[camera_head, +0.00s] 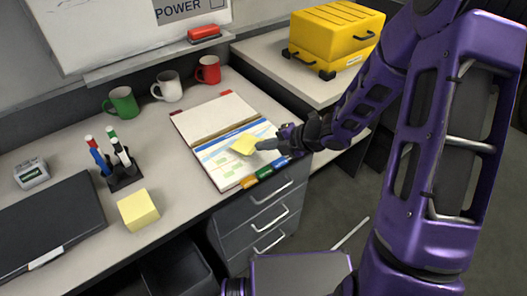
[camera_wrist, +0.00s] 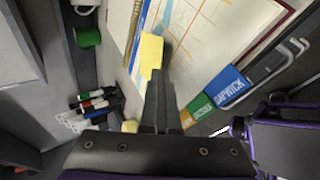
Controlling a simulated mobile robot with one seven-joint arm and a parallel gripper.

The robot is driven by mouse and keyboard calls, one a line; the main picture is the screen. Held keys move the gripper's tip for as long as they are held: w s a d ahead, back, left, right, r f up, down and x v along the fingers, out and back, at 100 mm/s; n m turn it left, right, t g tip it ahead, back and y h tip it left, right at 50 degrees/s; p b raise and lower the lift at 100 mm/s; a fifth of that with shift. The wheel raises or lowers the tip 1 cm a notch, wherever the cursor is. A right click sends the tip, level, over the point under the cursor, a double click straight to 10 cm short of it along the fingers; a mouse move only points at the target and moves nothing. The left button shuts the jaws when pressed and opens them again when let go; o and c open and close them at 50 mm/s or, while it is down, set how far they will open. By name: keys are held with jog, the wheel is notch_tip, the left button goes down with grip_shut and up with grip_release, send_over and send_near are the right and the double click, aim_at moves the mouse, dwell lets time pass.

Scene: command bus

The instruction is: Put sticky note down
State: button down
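My gripper (camera_head: 261,144) is over the open binder (camera_head: 201,117) on the desk. Its fingers are closed together on a yellow sticky note (camera_head: 244,144). In the wrist view the sticky note (camera_wrist: 151,51) sticks out past the fingertips (camera_wrist: 158,76), over the binder's map page (camera_wrist: 204,35). Whether the note touches the page is hard to tell. A pad of yellow sticky notes (camera_head: 137,209) sits near the desk's front edge, left of the binder.
Green (camera_head: 122,103), white (camera_head: 168,87) and red (camera_head: 208,70) mugs stand at the back of the desk. A marker holder (camera_head: 122,176) and a dark laptop-like case (camera_head: 45,229) are at left. A yellow case (camera_head: 333,37) stands on the right counter. Drawers (camera_head: 265,210) are below the binder.

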jog(key=shift+f, duration=0.75)
jog(key=shift+f+b, duration=0.35)
jog(key=shift+b, duration=0.05)
jog(key=c, duration=1.4)
grip_release()
jog(key=shift+c, duration=0.2)
jog(key=shift+r, duration=0.15)
jog(key=shift+r+p, duration=0.25)
jog(key=shift+p, duration=0.15)
jog(key=p+v, duration=0.3)
jog(key=v, duration=0.9)
